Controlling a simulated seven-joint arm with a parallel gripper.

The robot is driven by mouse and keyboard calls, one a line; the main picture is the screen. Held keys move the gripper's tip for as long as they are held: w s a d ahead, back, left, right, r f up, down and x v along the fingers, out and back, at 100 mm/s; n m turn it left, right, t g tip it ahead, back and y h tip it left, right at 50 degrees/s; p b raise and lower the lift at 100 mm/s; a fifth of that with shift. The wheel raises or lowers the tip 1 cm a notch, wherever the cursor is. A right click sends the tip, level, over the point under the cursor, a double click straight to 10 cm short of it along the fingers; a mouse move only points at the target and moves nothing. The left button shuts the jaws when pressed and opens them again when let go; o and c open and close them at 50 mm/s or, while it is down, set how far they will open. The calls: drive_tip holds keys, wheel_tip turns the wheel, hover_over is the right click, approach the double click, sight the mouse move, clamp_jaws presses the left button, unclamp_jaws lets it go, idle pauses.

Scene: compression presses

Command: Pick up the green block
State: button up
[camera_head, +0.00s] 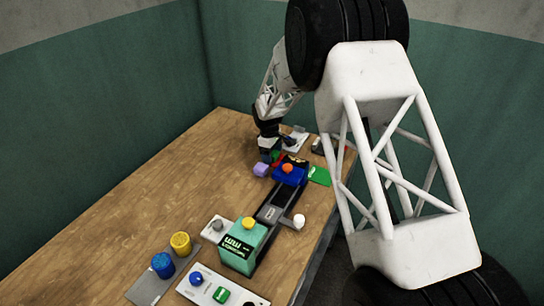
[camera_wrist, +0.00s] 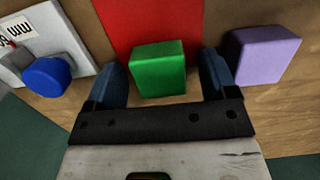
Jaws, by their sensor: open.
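The green block (camera_wrist: 158,70) sits in the wrist view between the two fingers of my gripper (camera_wrist: 163,85), partly over a red patch (camera_wrist: 150,20). My gripper is open, with one dark blue finger on each side of the block. Small gaps show between the fingers and the block. In the head view my gripper (camera_head: 270,154) is low over the far part of the table. The green block (camera_head: 276,155) shows there only as a small bit of green beside the gripper.
A purple block (camera_wrist: 264,55) stands just right of my gripper in the wrist view. A white panel with a blue knob (camera_wrist: 46,77) is on the left. In the head view, a blue press with an orange button (camera_head: 288,168) stands close by. The wooden table (camera_head: 130,200) is clear on the left.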

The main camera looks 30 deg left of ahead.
drive_tip(key=shift+c, duration=0.3)
drive_tip(key=c, duration=0.9)
drive_tip(key=shift+r, duration=0.15)
drive_tip(key=shift+c, duration=0.2)
drive_tip(key=shift+r, duration=4.85)
drive_tip(key=shift+w, duration=0.1)
drive_tip(key=w+d+f, duration=0.1)
drive_tip(key=w, duration=0.7)
drive_tip(key=w+d, duration=0.1)
drive_tip(key=w, duration=0.7)
drive_tip(key=shift+w+d+f, duration=0.25)
drive_tip(key=shift+w+f, duration=0.15)
